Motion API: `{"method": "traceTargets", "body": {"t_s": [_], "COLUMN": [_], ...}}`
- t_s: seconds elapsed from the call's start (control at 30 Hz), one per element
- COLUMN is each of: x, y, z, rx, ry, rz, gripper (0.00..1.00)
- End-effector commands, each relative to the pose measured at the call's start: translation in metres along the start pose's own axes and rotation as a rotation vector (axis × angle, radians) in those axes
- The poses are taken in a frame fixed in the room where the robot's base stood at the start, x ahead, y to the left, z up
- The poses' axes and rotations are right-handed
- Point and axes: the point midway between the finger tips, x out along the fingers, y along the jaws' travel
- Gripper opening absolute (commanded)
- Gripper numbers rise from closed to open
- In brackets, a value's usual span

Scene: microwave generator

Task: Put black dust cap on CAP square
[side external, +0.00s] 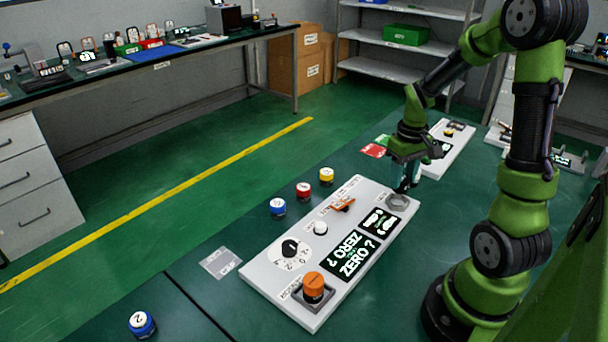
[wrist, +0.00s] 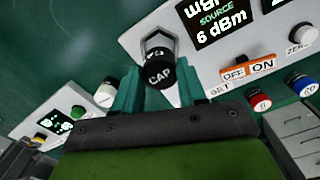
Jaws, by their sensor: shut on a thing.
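The black dust cap (wrist: 160,74), marked CAP, sits between the two teal fingertips of my gripper (wrist: 153,88), which is shut on it. In the wrist view the cap overlaps a grey hexagonal connector (wrist: 157,38) on the white panel; I cannot tell whether it is seated or lifted clear. In the side view my gripper (side external: 405,184) points down over the panel's far right end, beside the connector (side external: 398,202), and mostly hides the cap. A grey square (side external: 221,262) with small lettering lies on the table left of the panel's near end; its word is too small to read surely.
The white panel (side external: 268,277) carries an orange knob (side external: 313,286), a dial (side external: 290,249), a white knob and an orange switch (side external: 343,204). Blue (side external: 278,207), red (side external: 303,191) and yellow (side external: 326,175) caps stand along its left side. Another blue cap (side external: 142,325) stands at the near left.

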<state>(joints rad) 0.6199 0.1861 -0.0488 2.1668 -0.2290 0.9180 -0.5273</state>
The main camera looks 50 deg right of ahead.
Motion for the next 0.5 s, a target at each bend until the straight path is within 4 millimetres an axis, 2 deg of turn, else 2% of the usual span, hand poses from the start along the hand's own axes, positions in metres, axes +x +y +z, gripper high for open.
{"method": "traceTargets", "body": {"t_s": [0.1, 0.27, 0.37, 0.47, 0.5], "x": [-0.025, -0.046, -0.047, -0.041, -0.039], "y": [0.000, -0.004, -0.018, -0.046, -0.060], "z": [-0.001, -0.001, -0.003, -0.015, -0.022], "rx": [-0.001, -0.013, -0.057, -0.148, -0.196], "ry": [0.006, 0.002, -0.003, -0.003, -0.004], "rz": [0.002, 0.001, -0.001, 0.000, 0.000], "gripper": [0.12, 0.12, 0.12, 0.12, 0.12]}}
